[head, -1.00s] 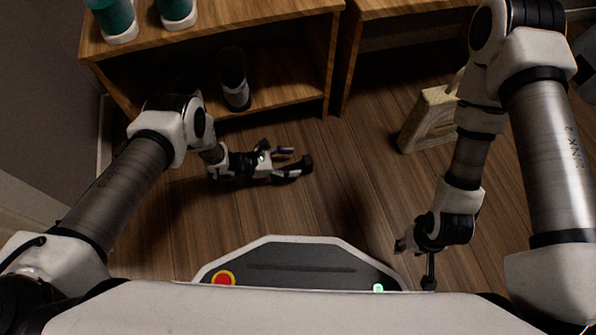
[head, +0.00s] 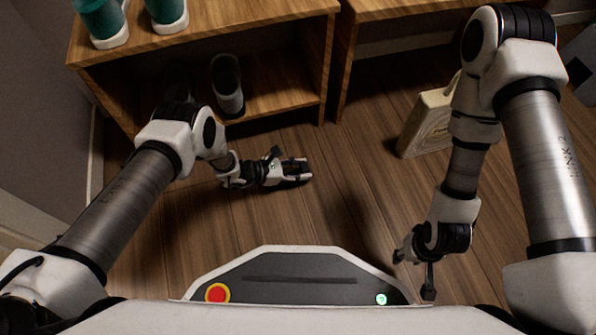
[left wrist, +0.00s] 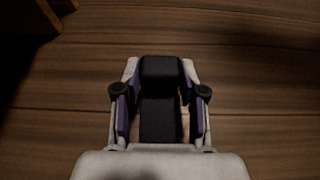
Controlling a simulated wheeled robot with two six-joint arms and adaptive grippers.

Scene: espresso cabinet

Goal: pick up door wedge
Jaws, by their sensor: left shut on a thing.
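The door wedge is a black block (left wrist: 160,105), seen in the left wrist view between the two fingers of my left gripper (head: 300,170). The fingers press on it from both sides, and it runs lengthwise from the palm to past the fingertips. In the head view it is dark and hard to tell from the fingers. The left gripper is low over the wooden floor, in front of the shelf; I cannot tell whether the wedge touches the floor. My right gripper (head: 412,277) is open and empty, near my base at the right.
A wooden cabinet (head: 205,40) stands behind, with a dark cup-like container (head: 227,85) on its lower shelf and two teal and white containers (head: 101,20) on top. Mid-floor is clear.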

